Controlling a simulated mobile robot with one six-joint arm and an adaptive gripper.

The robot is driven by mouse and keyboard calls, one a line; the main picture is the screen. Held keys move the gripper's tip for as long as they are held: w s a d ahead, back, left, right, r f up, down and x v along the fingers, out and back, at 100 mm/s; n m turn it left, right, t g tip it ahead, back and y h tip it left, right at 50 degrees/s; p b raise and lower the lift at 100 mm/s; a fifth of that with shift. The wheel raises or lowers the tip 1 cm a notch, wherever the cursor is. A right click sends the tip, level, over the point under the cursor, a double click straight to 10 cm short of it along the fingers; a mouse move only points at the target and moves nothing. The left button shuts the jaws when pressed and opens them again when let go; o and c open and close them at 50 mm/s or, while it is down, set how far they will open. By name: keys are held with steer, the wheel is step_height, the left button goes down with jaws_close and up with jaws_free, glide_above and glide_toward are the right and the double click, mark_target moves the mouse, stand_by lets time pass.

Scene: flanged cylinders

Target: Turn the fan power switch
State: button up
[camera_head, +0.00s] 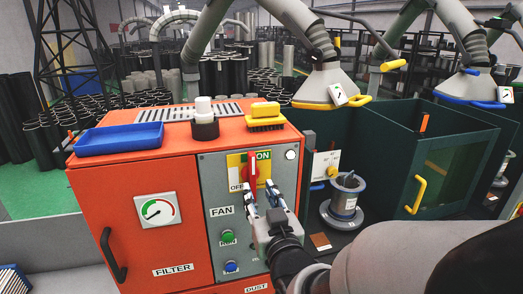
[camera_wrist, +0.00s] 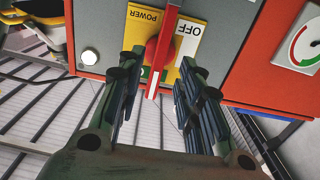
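The fan power switch is a red rotary handle (camera_head: 251,171) on a yellow and green plate marked OFF and ON, on the grey panel of the orange cabinet. The handle stands about upright in the head view. The wrist view shows the handle (camera_wrist: 160,50) upside down, with the OFF and POWER labels beside it. My gripper (camera_head: 262,194) is just in front of the lower part of the switch. In the wrist view its fingers (camera_wrist: 160,68) are spread, one on each side of the handle's line, with a gap. I cannot tell whether either finger touches the handle.
A green button (camera_head: 228,237) and a blue button (camera_head: 231,267) sit below the switch. A white lamp (camera_head: 291,154) is to its right. A blue tray (camera_head: 119,138) and a yellow brush (camera_head: 266,116) lie on the cabinet top. A flanged cylinder (camera_head: 342,203) stands at the right.

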mark_target(253, 181)
steer(key=x, duration=0.5)
steer(key=shift+w+a, duration=0.1)
steer(key=shift+w, duration=0.3)
steer(key=shift+c, duration=0.2)
jaws_close()
